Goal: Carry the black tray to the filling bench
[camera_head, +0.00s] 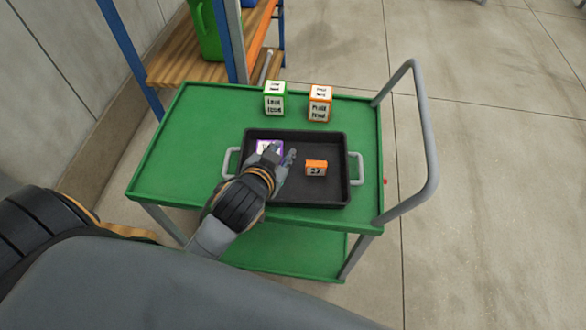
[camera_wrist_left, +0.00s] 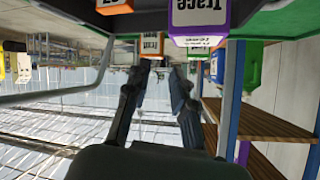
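The black tray (camera_head: 325,193) lies on the top shelf of a green cart, with a grey handle at each short end. A purple-and-white box marked Trace (camera_head: 264,146) stands in its left part; it also shows upside down in the left wrist view (camera_wrist_left: 197,17). An orange box marked 27 (camera_head: 316,167) is in its right part. My left gripper (camera_head: 281,155) is over the tray's left part, right beside the purple box and partly hiding it. In the left wrist view its two fingers (camera_wrist_left: 161,80) are apart with nothing held between them. My right gripper is not seen.
The green cart (camera_head: 180,150) has a grey push handle (camera_head: 425,150) at right. A green-and-white box (camera_head: 274,105) and an orange-and-white box (camera_head: 320,110) stand behind the tray. A wooden shelf rack (camera_head: 190,65) with a green jug (camera_head: 205,30) is at back left. Floor at right is clear.

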